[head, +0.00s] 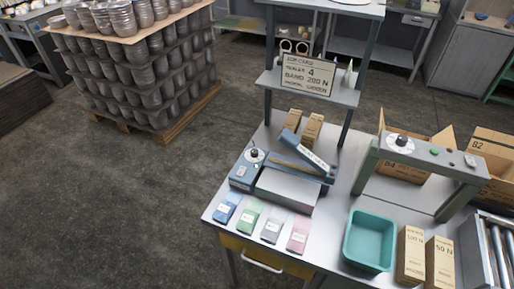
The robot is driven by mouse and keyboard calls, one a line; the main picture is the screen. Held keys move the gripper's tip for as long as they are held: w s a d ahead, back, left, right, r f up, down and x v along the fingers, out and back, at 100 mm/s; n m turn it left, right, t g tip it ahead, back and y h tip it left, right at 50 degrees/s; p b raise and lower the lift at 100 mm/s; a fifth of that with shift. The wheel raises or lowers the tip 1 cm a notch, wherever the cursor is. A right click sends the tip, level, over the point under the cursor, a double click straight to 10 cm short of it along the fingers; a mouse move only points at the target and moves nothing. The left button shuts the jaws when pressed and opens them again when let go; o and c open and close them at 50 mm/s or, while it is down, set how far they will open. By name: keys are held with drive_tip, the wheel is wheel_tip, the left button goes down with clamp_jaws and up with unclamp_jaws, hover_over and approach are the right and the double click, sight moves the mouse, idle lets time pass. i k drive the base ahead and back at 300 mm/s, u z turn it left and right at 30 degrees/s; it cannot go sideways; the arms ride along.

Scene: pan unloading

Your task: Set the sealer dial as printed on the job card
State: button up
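The job card (308,75) stands on the shelf above the workbench. I read "SEALER 4" and "BAND 200 N" on it; its bottom line is too small to read surely. The blue sealer (243,174) sits at the left of the bench, with its arm raised at a slant. Its dial (254,155) is a white disc with a dark knob on the sealer's left part. The dial's numbers and the knob's setting are too small to tell. My gripper is not in view.
A green-grey frame machine (420,155) with another white dial (400,142) stands at the right. Blue, green, grey and pink packets lie along the front edge, near a teal bin (370,240) and upright cartons (410,255). Floor (110,210) left of the bench is clear.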

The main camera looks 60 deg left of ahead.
sight(255, 153)
drive_tip(key=u, duration=0.05)
drive_tip(key=k, duration=1.3)
drive_tip(key=u, duration=1.2)
drive_tip(key=i, duration=1)
